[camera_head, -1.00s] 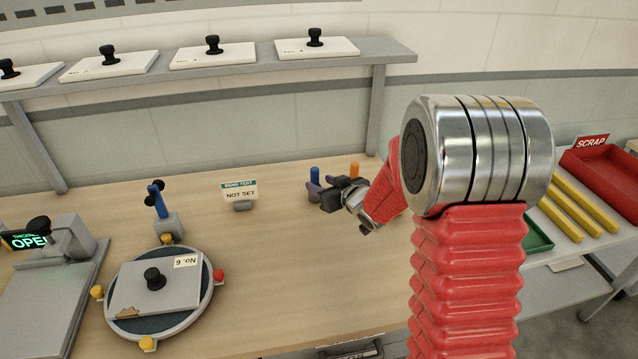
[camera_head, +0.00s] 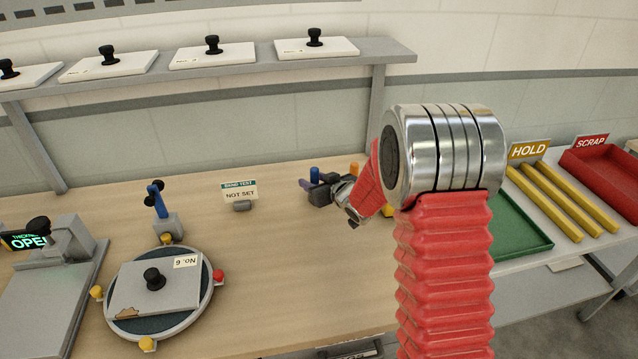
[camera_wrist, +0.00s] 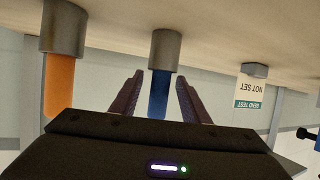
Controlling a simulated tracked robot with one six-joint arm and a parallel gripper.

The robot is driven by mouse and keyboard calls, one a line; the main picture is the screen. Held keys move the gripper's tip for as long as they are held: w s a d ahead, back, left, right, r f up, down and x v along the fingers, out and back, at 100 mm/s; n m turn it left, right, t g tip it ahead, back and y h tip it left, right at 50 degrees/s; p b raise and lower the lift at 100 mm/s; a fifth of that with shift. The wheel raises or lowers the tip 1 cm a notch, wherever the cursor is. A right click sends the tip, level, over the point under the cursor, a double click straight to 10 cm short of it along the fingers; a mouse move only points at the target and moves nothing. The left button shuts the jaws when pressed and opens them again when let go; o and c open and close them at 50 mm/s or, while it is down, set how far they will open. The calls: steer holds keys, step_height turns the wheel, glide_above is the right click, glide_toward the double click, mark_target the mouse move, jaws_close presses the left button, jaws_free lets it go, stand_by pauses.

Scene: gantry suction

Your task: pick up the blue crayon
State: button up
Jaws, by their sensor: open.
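The blue crayon (camera_head: 315,173) stands upright toward the back of the wooden bench, beside an orange crayon (camera_head: 354,168). My gripper (camera_head: 311,187) is at the blue crayon and partly covers it. In the wrist view, which is upside down, the blue crayon (camera_wrist: 159,92) sits in a grey cylindrical holder (camera_wrist: 165,50). My gripper (camera_wrist: 160,78) is open there, with one finger on each side of the crayon and a gap on both sides. The crayon's free end is hidden behind the gripper body.
The orange crayon (camera_wrist: 60,85) stands in its own holder close to my gripper. A "NOT SET" sign (camera_head: 239,192) stands to the left. A round fixture with a plate (camera_head: 150,290) is at the front left. A green tray (camera_head: 522,235) is at right. The middle bench is clear.

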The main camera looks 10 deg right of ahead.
steer(key=shift+c, duration=0.3)
jaws_close()
stand_by(0.6)
